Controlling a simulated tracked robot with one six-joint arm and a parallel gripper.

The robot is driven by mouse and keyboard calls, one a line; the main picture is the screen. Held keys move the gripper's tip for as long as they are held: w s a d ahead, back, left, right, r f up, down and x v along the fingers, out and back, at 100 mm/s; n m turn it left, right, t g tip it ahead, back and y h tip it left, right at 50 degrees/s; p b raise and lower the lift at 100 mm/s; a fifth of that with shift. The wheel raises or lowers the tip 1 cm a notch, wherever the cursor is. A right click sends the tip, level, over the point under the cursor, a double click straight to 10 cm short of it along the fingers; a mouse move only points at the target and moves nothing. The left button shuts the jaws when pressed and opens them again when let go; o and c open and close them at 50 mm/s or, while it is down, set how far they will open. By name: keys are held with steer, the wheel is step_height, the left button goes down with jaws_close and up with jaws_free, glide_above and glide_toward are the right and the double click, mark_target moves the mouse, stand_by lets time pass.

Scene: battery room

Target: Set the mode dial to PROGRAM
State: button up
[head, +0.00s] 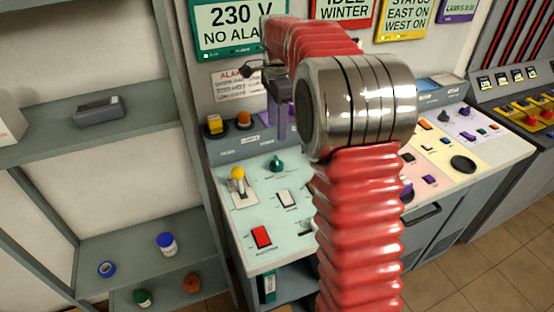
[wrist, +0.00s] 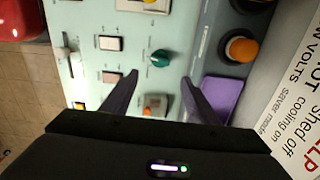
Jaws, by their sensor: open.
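A teal dial (head: 277,163) stands near the back of the pale green panel (head: 266,207) in the head view. I take it for the mode dial; its labels are too small to read. It also shows in the wrist view (wrist: 160,58), just beyond and between my fingertips. My gripper (head: 278,138) is above the back of this panel, its dark purple fingers pointing down. In the wrist view my gripper (wrist: 159,76) is open, with a finger on either side and nothing held. No contact with the dial shows. The dial's pointer setting cannot be made out.
A yellow-knobbed lever (head: 238,175), a white switch (head: 286,198) and a red switch (head: 261,237) share the panel. An orange-topped control (wrist: 154,103) lies between my fingers in the wrist view. An orange button (head: 244,119) is behind. Shelves (head: 120,130) stand left.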

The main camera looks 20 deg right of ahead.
mark_target(277, 160)
step_height(277, 160, down, 14)
steer(key=shift+r, duration=0.1)
stand_by(0.9)
steer(key=shift+c, duration=0.5)
steer(key=c, duration=0.8)
